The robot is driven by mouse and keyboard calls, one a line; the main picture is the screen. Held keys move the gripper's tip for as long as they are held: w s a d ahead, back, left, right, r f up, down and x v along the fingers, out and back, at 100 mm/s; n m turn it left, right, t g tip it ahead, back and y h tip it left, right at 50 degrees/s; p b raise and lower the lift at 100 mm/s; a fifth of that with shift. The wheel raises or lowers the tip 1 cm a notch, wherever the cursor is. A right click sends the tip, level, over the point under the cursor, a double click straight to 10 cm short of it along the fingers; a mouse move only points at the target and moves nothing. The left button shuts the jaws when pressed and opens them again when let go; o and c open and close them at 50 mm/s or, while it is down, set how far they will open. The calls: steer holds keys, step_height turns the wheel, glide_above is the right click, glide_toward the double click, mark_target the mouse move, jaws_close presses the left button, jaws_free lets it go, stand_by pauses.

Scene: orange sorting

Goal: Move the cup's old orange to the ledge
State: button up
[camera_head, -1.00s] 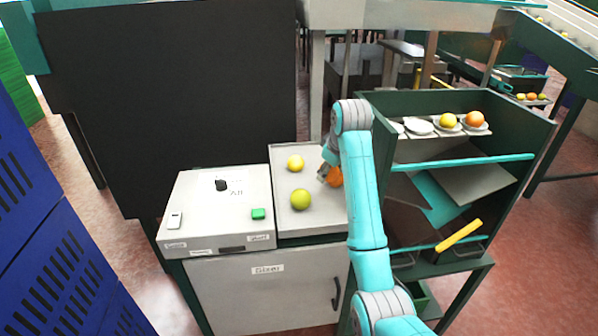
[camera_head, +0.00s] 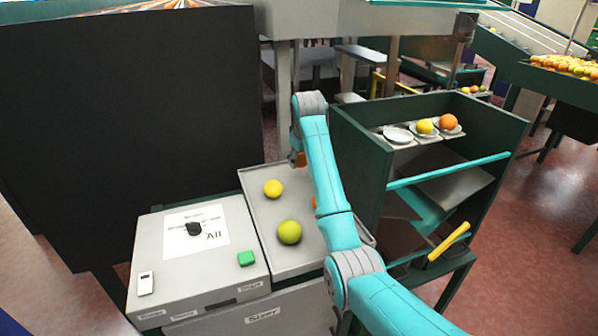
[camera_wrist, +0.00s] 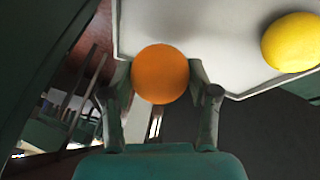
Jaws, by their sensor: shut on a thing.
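My gripper (camera_wrist: 160,88) is shut on an orange (camera_wrist: 160,73), with one finger on each side of it. In the head view the held orange (camera_head: 300,160) is a small patch at my gripper (camera_head: 298,158), by the far edge of the tray (camera_head: 256,208). The white dishes (camera_head: 397,134) in the green rack may be the cups. One dish holds a yellow fruit (camera_head: 425,127) and one holds an orange (camera_head: 449,122); another is empty. I cannot tell which surface is the ledge.
A yellow fruit (camera_head: 273,189) and a yellow-green fruit (camera_head: 289,232) lie on the tray. Another orange (camera_head: 315,203) is mostly hidden by my arm. The control box (camera_head: 160,250) is at left and the green rack (camera_head: 360,160) at right. A black panel (camera_head: 130,120) stands behind.

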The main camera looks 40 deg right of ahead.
steer(key=shift+f, duration=2.1)
steer(key=shift+f, duration=0.15)
steer(key=o, duration=1.2)
steer(key=v, duration=1.2)
